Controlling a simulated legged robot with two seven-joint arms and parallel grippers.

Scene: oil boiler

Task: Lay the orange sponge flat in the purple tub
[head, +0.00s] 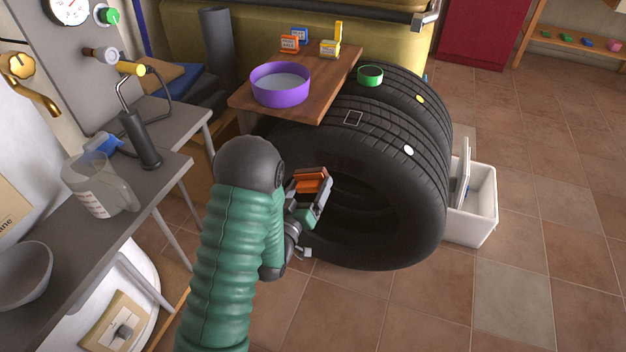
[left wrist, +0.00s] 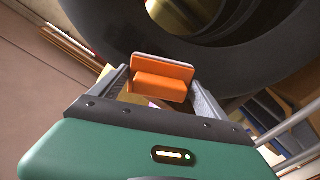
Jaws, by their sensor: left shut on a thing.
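The orange sponge (head: 311,184) is held between the fingers of my left gripper (head: 309,193), in front of the near tyre. In the left wrist view the sponge (left wrist: 163,80) shows orange with a paler edge, between the two grey fingers of the gripper (left wrist: 162,90). The purple tub (head: 281,84) stands on a wooden board behind and above the gripper. Its inside looks pale, and no sponge is in it. The gripper is apart from the tub, lower and nearer to me. My right gripper is not in view.
Large black tyres (head: 400,135) stand right of the board (head: 335,88). A green ring-like item (head: 370,75) and small boxes (head: 330,48) are near the tub. A grey bench (head: 150,180) with a measuring jug (head: 98,188) is at left. A white bin (head: 474,215) stands right; tiled floor there is clear.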

